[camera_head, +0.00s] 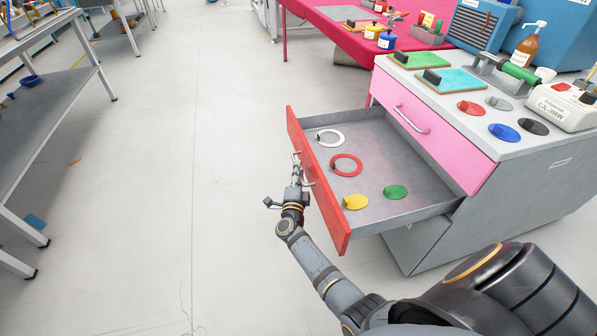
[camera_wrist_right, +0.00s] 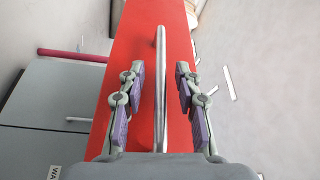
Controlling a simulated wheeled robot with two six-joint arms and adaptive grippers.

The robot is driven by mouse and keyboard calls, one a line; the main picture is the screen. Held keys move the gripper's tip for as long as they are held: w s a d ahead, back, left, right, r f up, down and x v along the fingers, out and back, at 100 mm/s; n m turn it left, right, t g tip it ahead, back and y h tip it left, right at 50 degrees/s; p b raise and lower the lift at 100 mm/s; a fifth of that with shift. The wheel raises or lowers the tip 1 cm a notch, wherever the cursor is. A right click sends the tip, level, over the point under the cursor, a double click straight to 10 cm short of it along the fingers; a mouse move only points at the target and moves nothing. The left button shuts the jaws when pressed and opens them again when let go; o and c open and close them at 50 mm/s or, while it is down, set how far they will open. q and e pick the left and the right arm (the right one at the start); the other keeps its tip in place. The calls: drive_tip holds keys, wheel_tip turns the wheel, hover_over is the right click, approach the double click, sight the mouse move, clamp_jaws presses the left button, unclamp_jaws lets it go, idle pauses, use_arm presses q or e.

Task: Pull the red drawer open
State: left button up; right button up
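The red drawer (camera_head: 322,190) is pulled out of the grey cabinet, and its inside is exposed. Its front carries a silver bar handle (camera_wrist_right: 160,90). My right gripper (camera_head: 298,172) is at this handle, on the outer side of the red front. In the right wrist view, the right gripper's (camera_wrist_right: 156,76) purple-padded fingers stand on both sides of the handle with gaps to it. The gripper is open and holds nothing. My left gripper is not in view.
Inside the drawer lie a white ring (camera_head: 331,138), a red ring (camera_head: 346,165), a yellow disc (camera_head: 355,202) and a green disc (camera_head: 396,192). A closed pink drawer (camera_head: 430,125) sits above. The floor (camera_head: 150,200) left of the drawer is clear up to a grey table (camera_head: 60,95).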

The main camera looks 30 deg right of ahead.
drive_tip(key=v, duration=0.7)
